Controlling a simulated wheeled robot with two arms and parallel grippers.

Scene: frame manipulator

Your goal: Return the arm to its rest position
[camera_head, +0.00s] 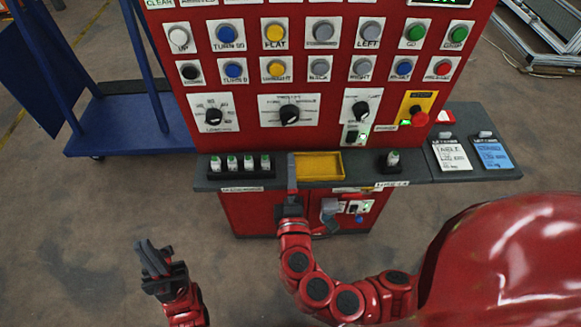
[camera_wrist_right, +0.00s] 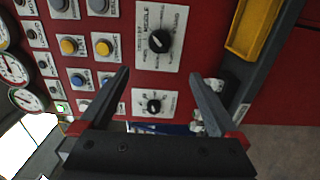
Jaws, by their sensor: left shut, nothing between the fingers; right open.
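My right arm reaches forward from the lower right in the head view. My right gripper (camera_head: 291,173) is at the front edge of the grey shelf (camera_head: 425,172), just left of the yellow tray. In the right wrist view the right gripper (camera_wrist_right: 163,78) is open, with nothing between its fingers, and the red control panel (camera_wrist_right: 193,15) lies beyond them. My left gripper (camera_head: 154,260) is shut and empty, low at the left over bare floor and apart from the console.
The yellow tray (camera_head: 319,166) is empty. Several white-and-green cylinders (camera_head: 248,162) stand in a holder at the left of the shelf, and another (camera_head: 393,158) stands at the right. Buttons and knobs (camera_head: 289,115) cover the panel. A blue cart (camera_head: 125,122) stands at the left.

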